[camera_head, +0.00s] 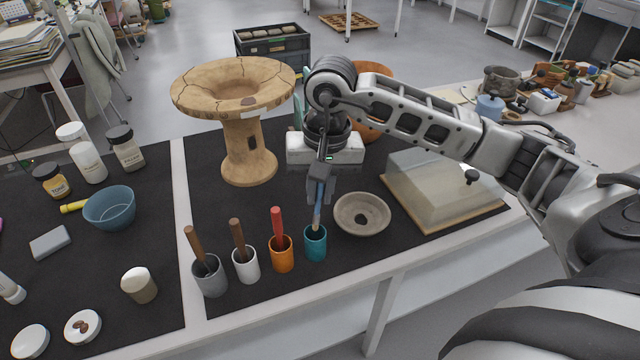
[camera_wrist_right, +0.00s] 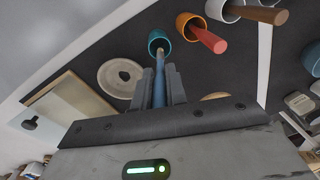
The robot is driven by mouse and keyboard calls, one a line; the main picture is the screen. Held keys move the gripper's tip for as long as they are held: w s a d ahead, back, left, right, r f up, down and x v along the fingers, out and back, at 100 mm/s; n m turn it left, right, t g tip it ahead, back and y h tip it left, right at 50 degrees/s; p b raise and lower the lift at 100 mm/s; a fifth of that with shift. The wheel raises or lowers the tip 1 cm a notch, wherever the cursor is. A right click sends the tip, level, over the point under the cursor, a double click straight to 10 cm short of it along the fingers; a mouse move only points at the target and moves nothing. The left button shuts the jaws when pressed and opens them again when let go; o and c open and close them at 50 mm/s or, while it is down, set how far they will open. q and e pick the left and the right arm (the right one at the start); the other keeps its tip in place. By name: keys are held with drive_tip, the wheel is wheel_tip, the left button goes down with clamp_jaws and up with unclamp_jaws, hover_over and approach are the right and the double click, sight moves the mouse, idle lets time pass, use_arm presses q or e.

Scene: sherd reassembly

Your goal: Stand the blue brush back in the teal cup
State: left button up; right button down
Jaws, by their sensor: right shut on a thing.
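My right gripper (camera_head: 320,200) is shut on the blue brush (camera_head: 317,216) and holds it nearly upright above the teal cup (camera_head: 315,246). In the right wrist view, the blue brush (camera_wrist_right: 159,84) runs out between the fingers (camera_wrist_right: 159,88). Its pale lower end overlaps the mouth of the teal cup (camera_wrist_right: 153,36). The lower end appears to be at or just inside the rim; how deep it reaches is hidden. The teal cup stands upright on the dark mat. My left gripper is not in view.
Left of the teal cup stand an orange cup (camera_head: 282,260) with a red-handled tool, a white cup (camera_head: 246,266) and a grey cup (camera_head: 210,280), each with a brown-handled tool. A grey ring-shaped dish (camera_head: 347,226) lies close on the right. A large clay stand (camera_head: 247,150) rises behind.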

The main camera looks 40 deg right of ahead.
sight(317, 230)
wheel_tip(317, 230, down, 2)
drive_tip(key=shift+b, duration=0.65)
wheel_tip(317, 230, down, 2)
drive_tip(key=shift+b, duration=1.05)
drive_tip(key=shift+f+b, duration=0.85)
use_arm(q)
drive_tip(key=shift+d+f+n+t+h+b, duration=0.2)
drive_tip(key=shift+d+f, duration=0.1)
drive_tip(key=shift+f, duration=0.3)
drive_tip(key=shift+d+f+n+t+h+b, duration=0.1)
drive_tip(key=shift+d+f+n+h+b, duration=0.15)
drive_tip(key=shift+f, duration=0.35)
use_arm(e)
drive_tip(key=shift+f, duration=0.4)
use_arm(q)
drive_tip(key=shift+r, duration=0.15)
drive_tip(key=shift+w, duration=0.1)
use_arm(e)
drive_tip(key=c, duration=1.3)
unclamp_jaws()
drive_tip(key=shift+c, duration=0.2)
